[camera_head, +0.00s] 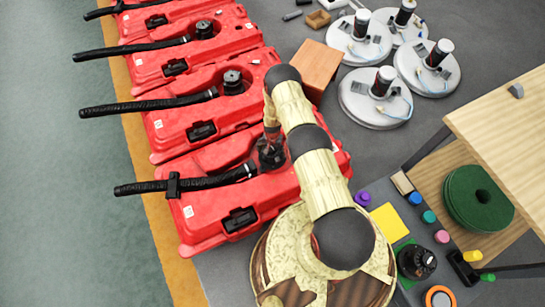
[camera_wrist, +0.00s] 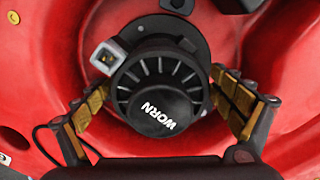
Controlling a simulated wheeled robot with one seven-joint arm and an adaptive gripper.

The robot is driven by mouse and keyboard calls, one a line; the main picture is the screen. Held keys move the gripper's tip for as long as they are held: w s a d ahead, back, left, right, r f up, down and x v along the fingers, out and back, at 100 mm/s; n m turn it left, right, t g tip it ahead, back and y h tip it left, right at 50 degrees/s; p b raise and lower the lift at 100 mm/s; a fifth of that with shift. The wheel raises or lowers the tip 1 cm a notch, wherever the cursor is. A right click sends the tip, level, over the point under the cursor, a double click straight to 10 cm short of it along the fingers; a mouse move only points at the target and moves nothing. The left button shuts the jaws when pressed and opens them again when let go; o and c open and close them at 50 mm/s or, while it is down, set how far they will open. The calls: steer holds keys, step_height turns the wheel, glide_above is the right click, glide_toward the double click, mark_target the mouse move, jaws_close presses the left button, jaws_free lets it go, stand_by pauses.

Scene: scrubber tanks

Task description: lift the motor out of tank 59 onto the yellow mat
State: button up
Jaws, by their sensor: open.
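A black finned motor (camera_wrist: 158,95) marked WORN sits in the red well of a tank, seen in the wrist view. My gripper (camera_wrist: 162,72) is open, with one finger on each side of the motor; I cannot tell whether they touch it. In the head view my gripper (camera_head: 270,150) is down over the nearest red tank (camera_head: 205,208), and the motor there is mostly hidden. I cannot read the tank's number.
More red tanks (camera_head: 190,118) with black hoses stand behind. A black motor (camera_head: 416,262) stands at the green mat (camera_head: 403,246) near the yellow one. Coloured pots, a green ring (camera_head: 462,215) and a wooden table (camera_head: 505,125) are at right. Several round white units (camera_head: 375,110) stand at the back.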

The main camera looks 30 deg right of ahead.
steer(key=shift+c, duration=0.9)
steer(key=c, duration=1.1)
steer(key=shift+w+r, duration=0.1)
steer(key=shift+c, duration=0.6)
steer(key=shift+r, duration=0.1)
step_height(320, 180, up, 10)
steer(key=p, duration=0.3)
steer(key=shift+r+p, duration=0.75)
steer(key=shift+r, duration=0.25)
steer(key=shift+r+p, duration=1.2)
steer(key=shift+r, duration=1.2)
